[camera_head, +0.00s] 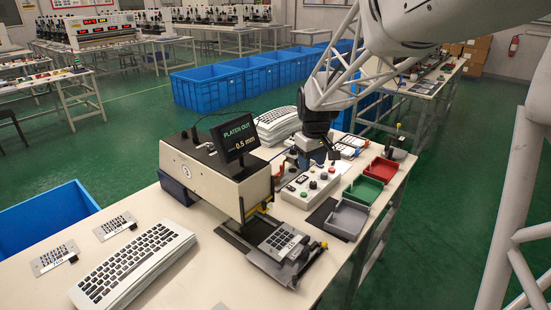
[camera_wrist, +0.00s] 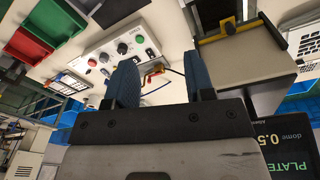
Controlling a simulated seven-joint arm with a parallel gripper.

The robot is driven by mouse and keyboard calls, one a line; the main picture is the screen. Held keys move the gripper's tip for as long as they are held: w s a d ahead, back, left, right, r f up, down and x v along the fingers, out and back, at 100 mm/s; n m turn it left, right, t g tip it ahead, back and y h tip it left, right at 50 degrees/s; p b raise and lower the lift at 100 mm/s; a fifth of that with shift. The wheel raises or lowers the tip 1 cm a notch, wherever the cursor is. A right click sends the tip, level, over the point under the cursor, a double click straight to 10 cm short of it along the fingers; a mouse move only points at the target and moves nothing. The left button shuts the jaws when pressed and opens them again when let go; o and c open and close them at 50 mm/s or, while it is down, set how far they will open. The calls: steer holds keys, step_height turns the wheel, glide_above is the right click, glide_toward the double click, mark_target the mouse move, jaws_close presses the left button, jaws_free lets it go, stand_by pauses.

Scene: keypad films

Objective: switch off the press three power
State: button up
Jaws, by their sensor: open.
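A cream press (camera_head: 215,170) stands on the white bench, with a black display reading "PLATEN OUT" and about 0.5 mm (camera_head: 236,139). A pale control box (camera_head: 318,183) with red, green and dark buttons or knobs lies to its right; it also shows in the wrist view (camera_wrist: 112,52). I cannot tell which control is the power switch. My gripper (camera_head: 320,160) hangs over the bench behind the box. In the wrist view its two blue-grey fingers (camera_wrist: 160,75) are apart. A small red and orange part (camera_wrist: 154,74) shows beyond the gap, seemingly not touched.
Red (camera_head: 381,169), green (camera_head: 363,189) and grey (camera_head: 347,220) trays line the bench's right edge. A keypad plate (camera_head: 283,240) lies in a fixture before the press. Stacked keyboards (camera_head: 278,122) stand behind.

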steer(key=w+f+n, duration=0.1)
steer(key=w+f, duration=0.5)
steer(key=w, duration=0.4)
steer(key=n+g, duration=0.1)
steer(key=n, duration=0.1)
glide_above(294, 189)
step_height(294, 189, down, 10)
steer(key=shift+a+r, duration=0.1)
steer(key=shift+r, duration=0.1)
steer(key=shift+f, duration=3.9)
